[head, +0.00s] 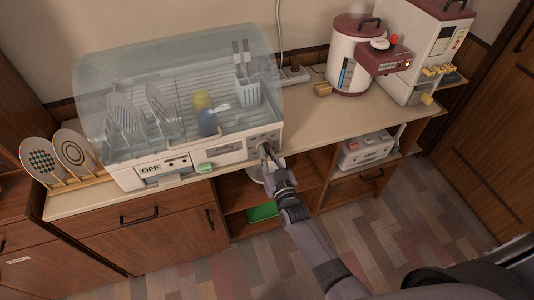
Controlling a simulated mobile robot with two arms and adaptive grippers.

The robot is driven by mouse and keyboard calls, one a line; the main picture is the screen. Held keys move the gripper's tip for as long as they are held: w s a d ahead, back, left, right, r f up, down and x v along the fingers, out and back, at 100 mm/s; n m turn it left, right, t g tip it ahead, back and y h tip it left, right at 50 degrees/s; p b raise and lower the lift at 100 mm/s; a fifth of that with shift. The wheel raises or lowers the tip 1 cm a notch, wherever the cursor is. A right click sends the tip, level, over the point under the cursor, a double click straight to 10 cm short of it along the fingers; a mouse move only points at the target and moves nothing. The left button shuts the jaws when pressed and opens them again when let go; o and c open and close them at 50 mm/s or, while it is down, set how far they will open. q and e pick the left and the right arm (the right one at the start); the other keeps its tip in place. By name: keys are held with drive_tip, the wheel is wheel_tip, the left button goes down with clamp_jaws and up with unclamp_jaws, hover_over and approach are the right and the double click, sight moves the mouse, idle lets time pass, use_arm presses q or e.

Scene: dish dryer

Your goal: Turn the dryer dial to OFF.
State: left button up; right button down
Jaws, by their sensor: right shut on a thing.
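The dish dryer (195,155) stands on the counter at the left, with a clear domed lid closed over a wire rack of dishes. A white panel marked OFF (151,169) shows on the left of its front. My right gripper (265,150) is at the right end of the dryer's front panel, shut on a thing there. The gripper covers that thing, so I cannot see the dial or where it points. My left gripper is not in view.
Patterned plates in a wooden rack (75,182) stand left of the dryer. A red-and-white water dispenser (352,55) and a white rice dispenser (425,50) stand at the right. The counter (325,120) between them is mostly clear. Open shelves lie below my right gripper.

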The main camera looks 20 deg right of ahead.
drive_tip(key=shift+f+n, duration=0.1)
drive_tip(key=shift+n, duration=0.4)
drive_tip(key=c, duration=1.9)
unclamp_jaws()
drive_tip(key=shift+s, duration=0.1)
drive_tip(key=s, duration=1.2)
drive_tip(key=shift+d, duration=0.25)
